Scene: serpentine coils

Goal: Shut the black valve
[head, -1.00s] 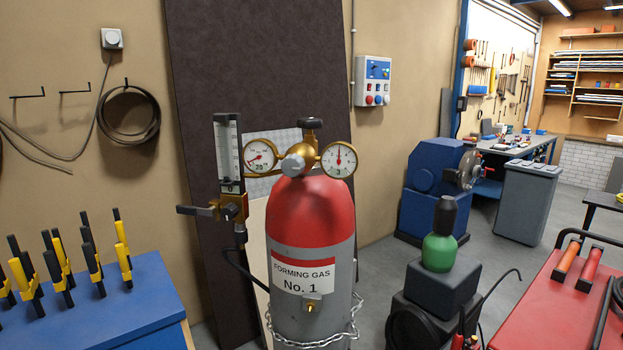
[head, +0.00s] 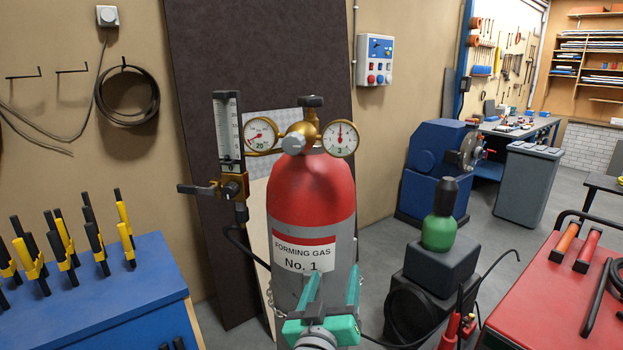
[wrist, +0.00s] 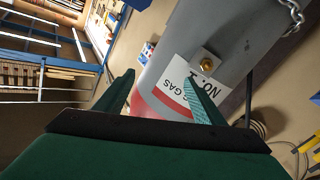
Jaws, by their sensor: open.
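A black knob (head: 311,101) sits on top of the brass regulator (head: 311,127), between two round gauges, above a red-and-grey gas cylinder (head: 311,195) marked No. 1. A black lever handle (head: 200,190) points left from the brass block under the flow tube (head: 229,130). I cannot tell which of the two is the black valve. My gripper (head: 335,273) is open and empty, in front of the cylinder's lower label, well below both. In the wrist view its teal fingers (wrist: 158,78) stand apart before the cylinder's label (wrist: 180,82); neither knob nor lever is clear there.
A blue bench (head: 110,285) with several yellow-black clamps is at left. A dark panel (head: 270,60) stands behind the cylinder. A green bottle (head: 439,232) on a dark box and a red cart (head: 560,300) are at right. A dark hose (head: 237,240) runs down beside the cylinder.

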